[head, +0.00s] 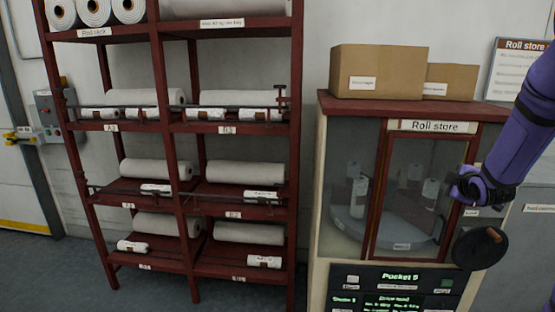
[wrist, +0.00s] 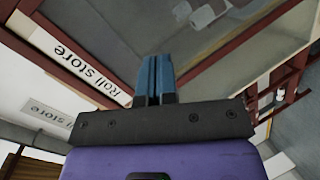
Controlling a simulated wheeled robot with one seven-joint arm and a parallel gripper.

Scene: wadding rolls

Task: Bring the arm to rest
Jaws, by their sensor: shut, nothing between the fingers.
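My purple arm comes in from the right in the head view, and my gripper (head: 456,190) is in front of the right part of the Roll store cabinet (head: 383,180). In the wrist view the blue fingers of my gripper (wrist: 156,75) are together with nothing between them. The cabinet's framed glass door (head: 412,190) looks closed, and white rolls show behind the glass. I cannot tell whether the fingertips touch the cabinet.
A black round knob (head: 480,249) is just below my gripper. A dark panel (head: 395,290) reads "Pocket 5". Cardboard boxes (head: 378,72) stand on the cabinet top. A red rack (head: 180,128) with white rolls stands at left. Grey floor (head: 60,280) is clear at lower left.

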